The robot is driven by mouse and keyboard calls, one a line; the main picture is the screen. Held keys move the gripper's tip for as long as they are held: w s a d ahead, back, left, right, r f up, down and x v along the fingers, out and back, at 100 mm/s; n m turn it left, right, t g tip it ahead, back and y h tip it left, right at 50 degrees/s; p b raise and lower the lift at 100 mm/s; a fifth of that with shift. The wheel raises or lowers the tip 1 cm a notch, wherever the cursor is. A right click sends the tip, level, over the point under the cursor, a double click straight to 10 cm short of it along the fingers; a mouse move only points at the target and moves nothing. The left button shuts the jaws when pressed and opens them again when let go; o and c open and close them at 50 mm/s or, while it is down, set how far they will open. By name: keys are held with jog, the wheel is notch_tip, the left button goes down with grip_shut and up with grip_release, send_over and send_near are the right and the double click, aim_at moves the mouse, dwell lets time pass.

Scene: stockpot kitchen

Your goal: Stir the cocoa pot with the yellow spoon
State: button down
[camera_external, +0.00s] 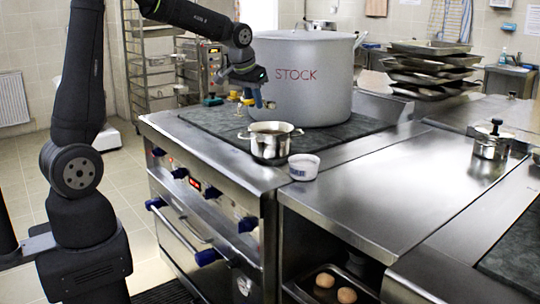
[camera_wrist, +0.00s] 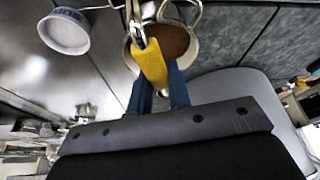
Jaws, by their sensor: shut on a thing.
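The cocoa pot (camera_external: 270,151) is a small steel pot at the front of the stove's dark top. In the wrist view the pot (camera_wrist: 196,46) shows brown cocoa inside. My gripper (camera_external: 258,100) is above and just behind the pot, in front of the stockpot. Its blue fingers are shut on the yellow handle of the spoon (camera_wrist: 151,66). The spoon's metal end points towards the pot in the wrist view and overlaps its left rim. I cannot tell whether it is inside the pot or above it.
A large stockpot (camera_external: 315,100) marked STOCK stands right behind my gripper. A small white bowl (camera_external: 304,173) sits to the right of the cocoa pot, near the edge. Stacked trays (camera_external: 430,65) stand at the back right. The steel counter (camera_external: 385,175) to the right is mostly clear.

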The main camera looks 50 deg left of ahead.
jog(key=w+n+g, duration=0.1)
jog(key=n, duration=0.1)
jog(key=shift+w+r+n, duration=0.1)
jog(key=shift+n, duration=0.2)
jog(key=n+g, duration=0.1)
jog(key=w+n, duration=0.1)
jog(key=n, duration=0.1)
jog(key=shift+w+r+g, duration=0.1)
jog(key=shift+r+g, duration=0.05)
jog(key=shift+g, duration=0.25)
jog(key=w+r+n+h, duration=0.1)
jog(key=n+h, duration=0.1)
jog(key=n, duration=0.3)
jog(key=w+n+h, duration=0.1)
jog(key=w+n, duration=0.1)
jog(key=n, duration=0.3)
jog(key=w+r+n+t+h, duration=0.1)
jog(key=w+n+h, duration=0.1)
jog(key=n, duration=0.3)
jog(key=shift+d+r+h, duration=0.15)
jog(key=shift+r+h, duration=0.15)
jog(key=shift+r, duration=0.05)
jog(key=shift+w+r+n+t, duration=0.25)
jog(key=shift+w+n+t, duration=0.2)
jog(key=shift+n+t, duration=0.5)
notch_tip(320, 180, down, 11)
